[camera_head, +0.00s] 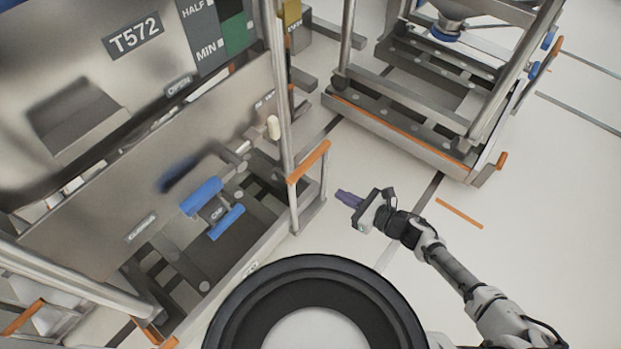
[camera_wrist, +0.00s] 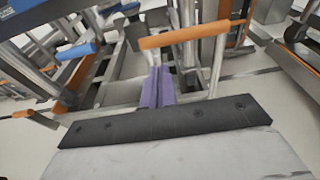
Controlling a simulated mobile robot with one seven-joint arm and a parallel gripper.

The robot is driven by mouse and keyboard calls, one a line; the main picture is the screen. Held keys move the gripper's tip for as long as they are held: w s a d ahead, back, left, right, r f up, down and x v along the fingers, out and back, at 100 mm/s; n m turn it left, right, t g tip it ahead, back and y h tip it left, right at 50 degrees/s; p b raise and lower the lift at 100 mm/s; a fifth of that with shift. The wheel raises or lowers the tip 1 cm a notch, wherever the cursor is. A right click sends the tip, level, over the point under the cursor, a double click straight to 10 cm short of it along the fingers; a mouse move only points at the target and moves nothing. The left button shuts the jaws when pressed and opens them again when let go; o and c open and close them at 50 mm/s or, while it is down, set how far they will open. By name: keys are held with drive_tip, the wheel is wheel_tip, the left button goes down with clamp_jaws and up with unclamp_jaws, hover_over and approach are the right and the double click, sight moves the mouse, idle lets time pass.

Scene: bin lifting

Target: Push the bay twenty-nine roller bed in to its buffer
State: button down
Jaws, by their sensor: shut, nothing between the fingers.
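My gripper (camera_head: 349,198) has purple fingers, shut and empty, pointing left in the head view. It is in free air just right of an upright handle with an orange top bar (camera_head: 309,162) on the near bay's frame; a gap shows between them. In the wrist view the fingers (camera_wrist: 157,88) lie below the orange bar (camera_wrist: 184,37); contact cannot be told there. The near bay's dark bed (camera_head: 232,262) lies low under a metal bin marked T572 (camera_head: 133,36), which hides much of it. No bay number twenty-nine is readable.
A second metal frame with a roller bed and orange front edge (camera_head: 400,133) stands at upper right. A blue-handled lever (camera_head: 202,196) sits on the near bay. A black round rim (camera_head: 315,275) fills the bottom centre. Pale floor (camera_head: 540,220) is open at right.

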sight(302, 175)
drive_tip(key=p+x, duration=0.1)
drive_tip(key=x, duration=1.1)
